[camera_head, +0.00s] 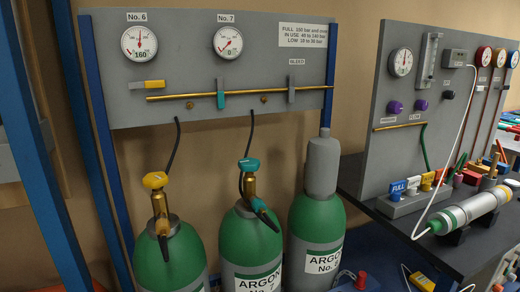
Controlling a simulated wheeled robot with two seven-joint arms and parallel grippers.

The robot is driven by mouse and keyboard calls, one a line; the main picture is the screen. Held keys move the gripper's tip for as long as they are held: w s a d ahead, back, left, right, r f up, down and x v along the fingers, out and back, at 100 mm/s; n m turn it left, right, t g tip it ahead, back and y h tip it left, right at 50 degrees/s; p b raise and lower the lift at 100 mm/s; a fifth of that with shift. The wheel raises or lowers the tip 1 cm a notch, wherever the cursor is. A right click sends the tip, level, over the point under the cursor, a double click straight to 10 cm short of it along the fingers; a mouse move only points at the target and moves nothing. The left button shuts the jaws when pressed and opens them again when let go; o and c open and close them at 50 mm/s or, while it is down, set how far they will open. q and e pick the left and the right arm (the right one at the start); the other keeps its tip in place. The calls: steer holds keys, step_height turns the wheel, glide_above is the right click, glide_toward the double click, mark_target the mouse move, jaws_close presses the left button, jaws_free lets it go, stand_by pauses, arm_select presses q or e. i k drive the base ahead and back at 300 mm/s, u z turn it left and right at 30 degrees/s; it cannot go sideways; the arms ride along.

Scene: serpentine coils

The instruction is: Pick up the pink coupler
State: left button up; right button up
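I cannot pick out a pink coupler with certainty. A small dull pinkish-red piece (458,180) stands on the dark bench at the right, beside the coloured tags; it is too small to tell what it is. Neither of my grippers shows in the head view.
Green argon cylinders (248,235) stand under a grey gauge panel (185,65). A dark bench (400,222) at the right carries a second gauge panel (372,150), a tag block (405,205) and a silver-green cylinder (470,207) lying in a cradle. A white hose (452,150) loops across it.

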mark_target(457, 177)
steer(key=k, duration=0.5)
steer(key=z, duration=0.1)
steer(key=i, duration=0.45)
steer(key=z, duration=1.25)
steer(key=k, duration=0.85)
steer(key=z, duration=1.55)
steer(key=i, duration=2.5)
steer(key=u, duration=0.5)
steer(key=i, duration=1.85)
steer(key=u, duration=1.25)
